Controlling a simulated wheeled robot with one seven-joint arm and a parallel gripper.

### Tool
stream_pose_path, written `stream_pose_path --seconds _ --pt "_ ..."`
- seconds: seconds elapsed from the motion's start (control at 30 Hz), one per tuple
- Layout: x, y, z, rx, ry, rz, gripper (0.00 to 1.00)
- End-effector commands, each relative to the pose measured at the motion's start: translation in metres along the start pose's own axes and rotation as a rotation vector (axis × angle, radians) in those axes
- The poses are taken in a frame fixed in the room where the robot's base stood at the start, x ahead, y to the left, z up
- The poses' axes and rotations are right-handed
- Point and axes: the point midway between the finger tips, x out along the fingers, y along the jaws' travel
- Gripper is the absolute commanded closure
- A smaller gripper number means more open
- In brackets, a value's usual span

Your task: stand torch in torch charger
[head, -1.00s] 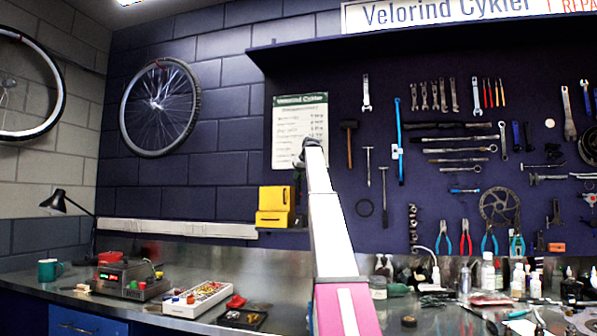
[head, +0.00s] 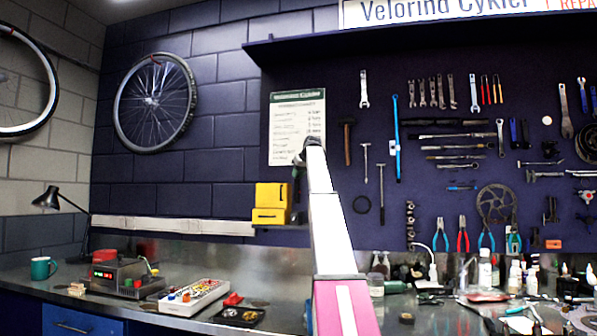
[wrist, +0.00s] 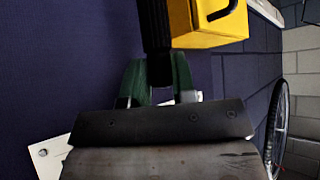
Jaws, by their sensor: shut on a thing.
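My gripper (wrist: 157,82) has green fingers, shut on a black cylindrical torch (wrist: 154,28) in the wrist view. The torch extends past the fingertips to the top edge of that view, so its far end is out of sight. A yellow box-like unit (wrist: 212,28) with a black handle or loop is right beside the torch; whether they touch I cannot tell. In the head view the yellow unit (head: 271,204) is at the wall above the bench, just left of my arm's end. I cannot tell for certain whether it is the torch charger. My gripper is mostly hidden there.
The bench below holds a green mug (head: 43,268), a device with a red display (head: 118,276), a white parts tray (head: 194,297) and a dark tray (head: 238,316). A black lamp (head: 50,198) is at left. Tools hang on the wall to the right.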

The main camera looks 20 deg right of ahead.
Motion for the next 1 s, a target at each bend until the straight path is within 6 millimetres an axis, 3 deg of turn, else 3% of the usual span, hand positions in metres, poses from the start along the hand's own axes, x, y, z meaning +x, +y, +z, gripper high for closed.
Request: stream_pose_path --seconds 1.0 --pt "0.049 0.000 0.050 0.000 0.000 0.000 1.00"
